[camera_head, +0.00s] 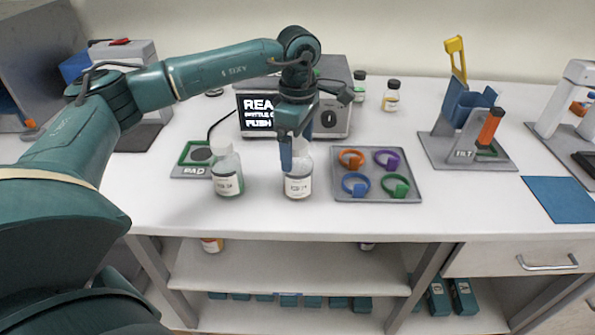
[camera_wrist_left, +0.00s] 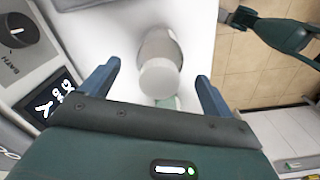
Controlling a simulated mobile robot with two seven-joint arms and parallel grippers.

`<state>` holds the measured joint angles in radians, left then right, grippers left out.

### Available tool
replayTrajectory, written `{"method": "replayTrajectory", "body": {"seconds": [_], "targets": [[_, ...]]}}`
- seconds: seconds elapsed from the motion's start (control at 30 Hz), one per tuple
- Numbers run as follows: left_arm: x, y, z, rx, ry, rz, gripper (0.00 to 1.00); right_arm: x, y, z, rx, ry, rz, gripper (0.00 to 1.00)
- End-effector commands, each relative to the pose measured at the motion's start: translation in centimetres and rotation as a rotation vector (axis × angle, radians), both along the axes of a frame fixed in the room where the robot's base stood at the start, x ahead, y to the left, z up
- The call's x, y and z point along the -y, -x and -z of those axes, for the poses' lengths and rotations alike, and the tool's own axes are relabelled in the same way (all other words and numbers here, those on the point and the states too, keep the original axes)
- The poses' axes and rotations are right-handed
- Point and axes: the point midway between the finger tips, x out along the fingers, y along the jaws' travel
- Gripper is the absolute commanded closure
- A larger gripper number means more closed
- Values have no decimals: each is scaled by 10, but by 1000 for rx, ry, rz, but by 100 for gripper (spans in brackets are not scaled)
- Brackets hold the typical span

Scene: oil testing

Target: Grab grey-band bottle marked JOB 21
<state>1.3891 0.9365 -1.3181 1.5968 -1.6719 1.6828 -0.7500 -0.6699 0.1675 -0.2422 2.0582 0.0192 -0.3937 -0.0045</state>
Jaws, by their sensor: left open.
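A white-capped bottle with a pale label and a greyish band (camera_head: 298,184) stands upright on the bench; its label is too small to read surely. My left gripper (camera_head: 292,150) is open above it, pointing down, and partly hides its top. In the left wrist view the bottle (camera_wrist_left: 160,75) sits between the two spread blue fingers, with a gap on each side. A second white-capped bottle with a green band (camera_head: 228,174) stands upright to its left. My right arm shows at the top right of the left wrist view; its jaws are unclear.
A tray (camera_head: 377,197) with orange, purple, blue and green rings lies right of the bottle. The bath unit (camera_head: 340,120) stands behind, the pad (camera_head: 190,171) to the left. Two small bottles stand at the back. A tilt stand (camera_head: 470,150) is further right. The bench front is clear.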

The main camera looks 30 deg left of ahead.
Motion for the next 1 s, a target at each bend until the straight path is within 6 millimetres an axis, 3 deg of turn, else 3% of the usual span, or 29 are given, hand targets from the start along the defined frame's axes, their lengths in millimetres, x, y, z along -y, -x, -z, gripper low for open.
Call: {"method": "replayTrajectory", "body": {"seconds": [0.23,0.53,1.0], "targets": [[0,0,34,-4,0,-1,12,6,-1,-2,-15,10,18,64],[1,0,40,-1,1,0,13,7,-3,-2,-14,9,23,64],[1,0,39,-1,1,-1,52,4,-1,-1,-17,5,17,64]]}}
